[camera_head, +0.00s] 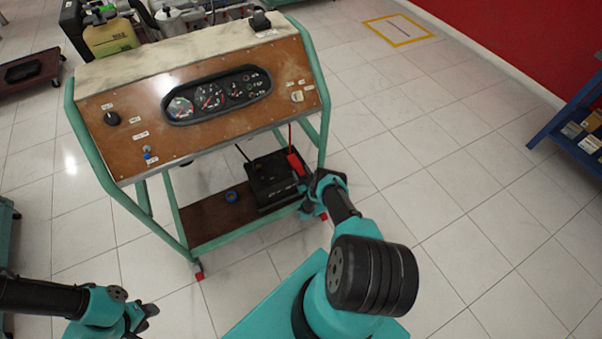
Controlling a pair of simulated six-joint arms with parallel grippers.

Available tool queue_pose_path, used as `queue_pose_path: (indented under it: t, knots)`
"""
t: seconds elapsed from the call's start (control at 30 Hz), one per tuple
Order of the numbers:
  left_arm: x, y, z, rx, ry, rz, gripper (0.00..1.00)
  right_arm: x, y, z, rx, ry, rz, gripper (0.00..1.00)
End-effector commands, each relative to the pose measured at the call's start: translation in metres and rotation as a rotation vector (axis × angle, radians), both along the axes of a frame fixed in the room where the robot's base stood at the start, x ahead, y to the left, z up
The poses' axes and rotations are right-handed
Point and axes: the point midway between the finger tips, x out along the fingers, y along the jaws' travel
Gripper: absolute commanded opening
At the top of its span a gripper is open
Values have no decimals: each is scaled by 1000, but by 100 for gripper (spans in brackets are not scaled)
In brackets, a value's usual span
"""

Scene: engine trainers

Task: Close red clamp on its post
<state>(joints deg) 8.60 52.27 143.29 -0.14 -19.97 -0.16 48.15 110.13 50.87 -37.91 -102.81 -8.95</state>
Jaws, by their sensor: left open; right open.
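The red clamp (295,163) is at the right side of the black battery (270,182), with a red cable rising from it. I cannot tell at this size how it sits on its post, and the post itself is not visible. My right gripper (311,211) is open, just right of the battery and below the red clamp in the picture. Its fingers are partly hidden by its own wrist. My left gripper (148,318) is open and empty over the floor at the lower left, well away from the battery.
The battery stands on the brown lower shelf (213,215) of the green-framed trainer, under the gauge panel (150,105). A blue ring-shaped object (232,196) lies on the shelf. A black cable (243,154) runs to the battery. A green leg (323,130) stands right of the battery.

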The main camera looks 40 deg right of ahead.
Motion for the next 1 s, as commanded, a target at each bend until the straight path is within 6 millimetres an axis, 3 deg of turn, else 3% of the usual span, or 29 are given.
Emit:
queue_pose_path:
  t: [0.17, 0.37, 1.0]
  knots:
    - [0, 0, 0, 0, 0, 0, 43, -4, 1, -3, 2, 2, -1, 64]
    - [0, 0, 0, 0, 0, 0, 43, -23, 6, -12, 4, 3, -1, 64]
    - [0, 0, 0, 0, 0, 0, 43, -130, 35, -60, 2, 2, -1, 64]
